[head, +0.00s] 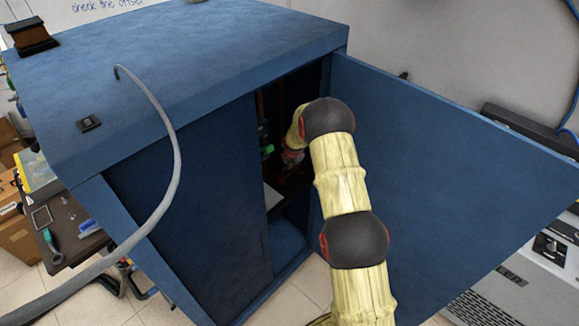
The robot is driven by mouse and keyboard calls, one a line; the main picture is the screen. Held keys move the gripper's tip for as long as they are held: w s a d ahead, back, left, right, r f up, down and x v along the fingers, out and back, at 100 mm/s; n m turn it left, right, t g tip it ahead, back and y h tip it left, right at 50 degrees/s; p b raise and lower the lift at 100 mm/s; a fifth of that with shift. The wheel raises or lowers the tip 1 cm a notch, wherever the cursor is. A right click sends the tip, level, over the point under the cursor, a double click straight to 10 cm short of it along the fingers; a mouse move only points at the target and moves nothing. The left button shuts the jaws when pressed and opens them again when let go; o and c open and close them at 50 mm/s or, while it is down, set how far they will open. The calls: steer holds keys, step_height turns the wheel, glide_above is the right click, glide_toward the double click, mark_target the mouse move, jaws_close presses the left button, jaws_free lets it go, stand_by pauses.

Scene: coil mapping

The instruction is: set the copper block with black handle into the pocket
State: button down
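My arm reaches through the open right side of the blue cabinet (200,200), and its wrist bends into the dark interior. My gripper (291,157) is small, in shadow and partly hidden behind my wrist. I cannot tell whether its fingers are open or shut, or whether it holds anything. Dark copper-coloured parts show near it inside, too dim to tell apart. A brown block with a black top (32,37) stands on the cabinet's top at the far left corner; I cannot tell whether it is the copper block. No pocket can be made out.
The open blue door (450,165) stands close to the right of my arm. The closed front panel (195,205) is to the left. A pale shelf edge (273,199) shows low inside the opening. A grey cable (170,165) arcs across the left front. A small black switch (89,123) sits on top.

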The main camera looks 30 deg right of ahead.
steer(key=shift+f, duration=0.75)
steer(key=shift+f, duration=0.1)
steer(key=shift+f, duration=0.25)
steer(key=c, duration=1.9)
jaws_free()
